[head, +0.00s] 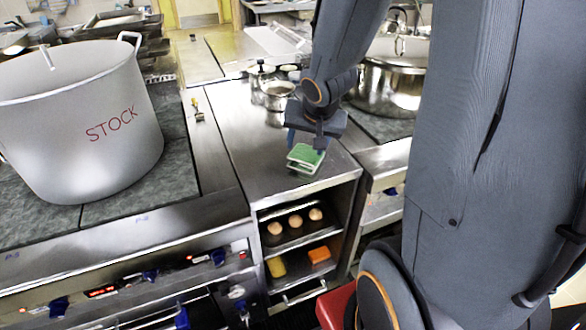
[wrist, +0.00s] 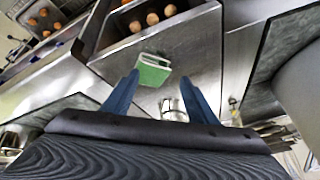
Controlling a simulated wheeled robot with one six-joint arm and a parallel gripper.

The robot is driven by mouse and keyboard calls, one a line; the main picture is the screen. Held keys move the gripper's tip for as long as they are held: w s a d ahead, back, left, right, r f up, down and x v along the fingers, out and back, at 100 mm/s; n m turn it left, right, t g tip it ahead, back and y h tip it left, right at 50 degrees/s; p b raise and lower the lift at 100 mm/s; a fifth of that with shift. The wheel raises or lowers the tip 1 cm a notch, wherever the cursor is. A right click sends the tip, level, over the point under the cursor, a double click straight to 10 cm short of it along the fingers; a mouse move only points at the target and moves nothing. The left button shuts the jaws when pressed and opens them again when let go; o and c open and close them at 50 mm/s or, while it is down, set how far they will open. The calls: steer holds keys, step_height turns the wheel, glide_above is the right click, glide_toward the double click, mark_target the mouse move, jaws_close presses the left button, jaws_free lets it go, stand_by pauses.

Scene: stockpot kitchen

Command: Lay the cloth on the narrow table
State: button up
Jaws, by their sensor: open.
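The cloth (head: 304,158) is a small folded green and white bundle. It appears to lie on the steel top of the narrow table (head: 245,150), near its front edge. It also shows in the wrist view (wrist: 151,72), between and just beyond my fingertips. My gripper (head: 308,141) points down, right above the cloth, with its blue fingers apart. In the wrist view my gripper (wrist: 159,76) shows a clear gap between the fingers, and neither is seen pressing on the cloth. In the head view the gripper hides part of the cloth's back edge.
A big pot marked STOCK (head: 85,120) stands on the left stove. A shiny lidded pot (head: 390,80) stands on the right. Small pots (head: 275,95) sit at the table's back. The tabletop left of the cloth is clear.

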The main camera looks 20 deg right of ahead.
steer(key=s+a+n+g+y, duration=0.1)
steer(key=s+a+n+g, duration=0.2)
steer(key=s+a+n, duration=0.3)
steer(key=s+a, duration=0.2)
steer(key=s, duration=0.2)
steer(key=shift+s+a+r+g, duration=0.15)
steer(key=shift+s+a+g, duration=0.15)
steer(key=shift+a, duration=0.1)
steer(key=shift+g, duration=0.3)
step_height(320, 180, down, 6)
steer(key=b, duration=0.5)
steer(key=shift+w+r, duration=0.1)
steer(key=shift+r, duration=0.05)
steer(key=shift+c, duration=0.4)
